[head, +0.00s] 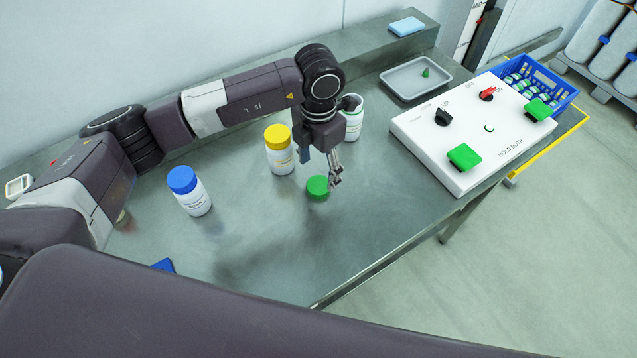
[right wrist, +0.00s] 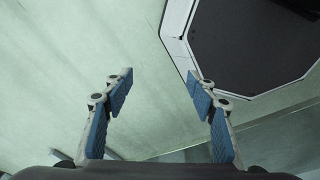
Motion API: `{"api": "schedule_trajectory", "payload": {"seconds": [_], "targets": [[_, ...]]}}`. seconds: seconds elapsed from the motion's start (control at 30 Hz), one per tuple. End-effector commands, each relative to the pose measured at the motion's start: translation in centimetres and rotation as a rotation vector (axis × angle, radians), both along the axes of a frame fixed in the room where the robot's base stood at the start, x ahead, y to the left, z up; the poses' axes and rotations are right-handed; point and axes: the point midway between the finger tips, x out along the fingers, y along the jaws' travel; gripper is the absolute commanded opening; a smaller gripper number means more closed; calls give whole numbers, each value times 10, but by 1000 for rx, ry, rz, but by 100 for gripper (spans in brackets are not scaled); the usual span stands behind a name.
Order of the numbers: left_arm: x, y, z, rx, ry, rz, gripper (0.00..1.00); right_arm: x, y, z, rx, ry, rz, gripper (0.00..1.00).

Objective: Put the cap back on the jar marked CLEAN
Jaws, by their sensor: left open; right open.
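An uncapped white jar (head: 353,120) with some green on its label stands upright on the steel table, partly hidden behind my left arm; I cannot read its marking. A green cap (head: 317,188) lies on the table in front of it. My left gripper (head: 323,170) points down right at the cap, open, with a finger close to the cap's right side. I cannot tell whether it touches. My right gripper (right wrist: 160,88) is open and empty in the right wrist view, with pale floor behind it.
A yellow-capped jar (head: 280,155) and a blue-capped jar (head: 190,192) stand to the left. A grey tray (head: 393,85) with a small green cone, a white control box (head: 425,135) and a blue crate (head: 560,93) are at right. The table's front middle is clear.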

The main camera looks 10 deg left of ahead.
Motion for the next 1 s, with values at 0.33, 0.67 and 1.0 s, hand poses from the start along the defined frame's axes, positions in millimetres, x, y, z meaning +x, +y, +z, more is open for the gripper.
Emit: {"api": "schedule_trajectory", "payload": {"seconds": [0.33, 0.67, 1.0], "targets": [[-1, -3, -27, 0, 5, 0, 62, -20, -1, 24, -3, 30, 0, 52], [1, -3, -52, -1, 0, -1, 62, -18, -2, 27, -3, 27, 0, 52], [1, -2, -52, 0, 0, -1, 49, -14, -2, 27, -4, 22, 0, 52]]}}
